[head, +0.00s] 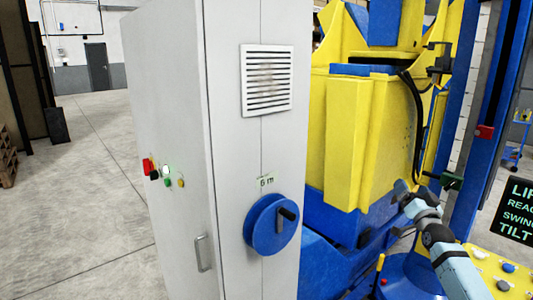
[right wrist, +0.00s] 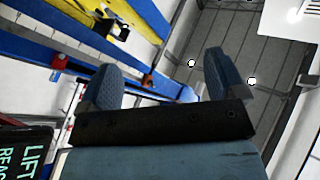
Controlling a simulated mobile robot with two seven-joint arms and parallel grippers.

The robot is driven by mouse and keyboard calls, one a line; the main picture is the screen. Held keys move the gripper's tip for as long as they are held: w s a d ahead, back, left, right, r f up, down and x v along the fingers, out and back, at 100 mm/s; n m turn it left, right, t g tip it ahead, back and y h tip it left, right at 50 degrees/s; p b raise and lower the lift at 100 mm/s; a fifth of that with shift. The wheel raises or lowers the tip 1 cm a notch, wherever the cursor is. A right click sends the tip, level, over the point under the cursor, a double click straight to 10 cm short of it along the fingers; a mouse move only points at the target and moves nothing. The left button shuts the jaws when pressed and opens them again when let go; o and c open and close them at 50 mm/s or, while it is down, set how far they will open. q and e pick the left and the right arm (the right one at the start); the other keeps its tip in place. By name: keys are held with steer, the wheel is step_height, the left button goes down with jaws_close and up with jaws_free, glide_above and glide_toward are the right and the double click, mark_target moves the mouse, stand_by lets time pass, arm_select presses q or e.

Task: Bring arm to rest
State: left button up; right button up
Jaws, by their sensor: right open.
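My right arm (head: 455,268) comes in from the lower right in the head view, light blue with dark joints. Its gripper (head: 402,192) is at the far end, in front of the blue and yellow machine in the picture; whether it touches the machine cannot be told there. In the right wrist view the gripper (right wrist: 160,78) has its two blue ribbed fingers wide apart, with nothing between them. My left gripper is in neither view.
A tall grey cabinet (head: 228,190) with a blue crank wheel (head: 271,224) stands close in front. The yellow and blue machine (head: 350,130) is right of it. A black sign (head: 515,212) and a yellow button panel (head: 500,268) are at right. Open floor (head: 90,180) lies left.

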step_height(320, 180, down, 8)
steer(key=d+r+n+g+h, duration=0.1)
steer(key=d+n+g+h, duration=0.1)
steer(key=n+g, duration=0.4)
steer(key=s+a+f+n+g+y, duration=0.1)
steer(key=s+a+f, duration=0.5)
steer(key=s+f, duration=0.3)
steer(key=s+a+f+n+y, duration=0.1)
steer(key=s+a+f, duration=0.55)
steer(key=f, duration=0.45)
steer(key=s+a+f+g+y, duration=0.1)
steer(key=s+a+f, duration=0.2)
steer(key=s, duration=0.8)
steer(key=s+a+f+g+y, duration=0.1)
steer(key=s+a+f, duration=0.3)
steer(key=s, duration=0.7)
steer(key=s+a+f+m+g, duration=0.1)
steer(key=s+a, duration=0.4)
steer(key=s, duration=0.6)
step_height(320, 180, down, 3)
steer(key=shift+a+r+g+y, duration=0.15)
steer(key=shift+r+g+y, duration=0.05)
steer(key=shift+g+y, duration=0.25)
